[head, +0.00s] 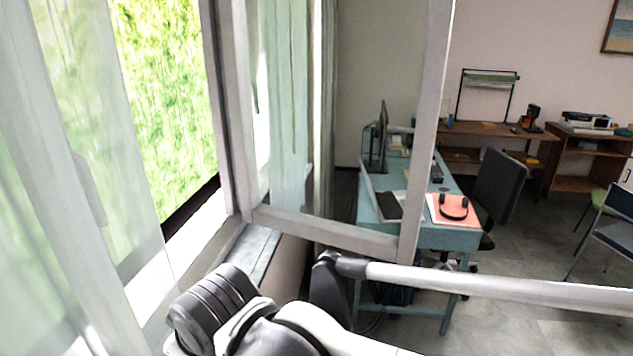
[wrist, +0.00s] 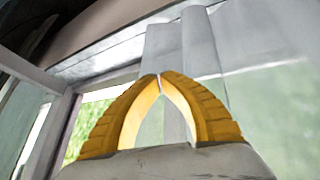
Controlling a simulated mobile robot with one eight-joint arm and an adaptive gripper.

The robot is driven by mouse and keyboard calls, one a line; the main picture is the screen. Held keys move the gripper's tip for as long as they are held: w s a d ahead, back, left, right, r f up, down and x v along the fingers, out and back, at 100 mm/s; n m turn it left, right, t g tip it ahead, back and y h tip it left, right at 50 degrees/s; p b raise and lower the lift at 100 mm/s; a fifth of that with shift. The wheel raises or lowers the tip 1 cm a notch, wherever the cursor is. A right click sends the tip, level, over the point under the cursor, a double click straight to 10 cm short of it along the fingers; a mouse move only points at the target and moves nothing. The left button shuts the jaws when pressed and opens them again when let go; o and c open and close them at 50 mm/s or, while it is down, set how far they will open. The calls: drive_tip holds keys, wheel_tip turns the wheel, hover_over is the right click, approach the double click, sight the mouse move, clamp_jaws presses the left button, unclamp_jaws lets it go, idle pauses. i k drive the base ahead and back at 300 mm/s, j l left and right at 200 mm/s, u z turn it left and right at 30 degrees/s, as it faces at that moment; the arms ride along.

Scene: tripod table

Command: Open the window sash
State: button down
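The window sash (head: 330,230) has a pale frame around clear glass. In the head view it stands swung inward at an angle to the window wall, and the room shows through its glass. Its free upright edge (head: 429,130) is toward the right. My gripper (wrist: 160,76) shows in the wrist view with its yellow ribbed fingers meeting at the tips and nothing visible between them. The head view does not show my gripper. I cannot tell how far the fingertips are from the sash.
A pale sheer curtain (head: 85,130) hangs at the left, with bright greenery outside. A grey sill (head: 250,252) runs below the opening. A blue desk (head: 446,237) with a monitor and headphones stands beyond the sash, near a dark office chair (head: 498,185). Floor shows at right.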

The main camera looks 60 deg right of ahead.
sight(401, 251)
drive_tip(key=u, duration=0.45)
drive_tip(key=l+u, duration=0.15)
drive_tip(key=u, duration=0.8)
drive_tip(key=l+u, duration=0.15)
drive_tip(key=u, duration=0.75)
drive_tip(key=k+l+u, duration=0.2)
drive_tip(key=u, duration=0.2)
drive_tip(key=k+l+u, duration=0.15)
drive_tip(key=u, duration=0.2)
drive_tip(key=k+j+z, duration=0.25)
drive_tip(key=k+z, duration=0.75)
drive_tip(key=k+l+z, duration=0.3)
drive_tip(key=k+z, duration=0.2)
drive_tip(key=k, duration=0.15)
drive_tip(key=k+z, duration=0.25)
drive_tip(key=z, duration=0.2)
drive_tip(key=k+z, duration=0.25)
drive_tip(key=z, duration=0.25)
drive_tip(key=k+l+z, duration=0.25)
drive_tip(key=z, duration=0.2)
drive_tip(key=k+l+z, duration=0.2)
drive_tip(key=z, duration=0.3)
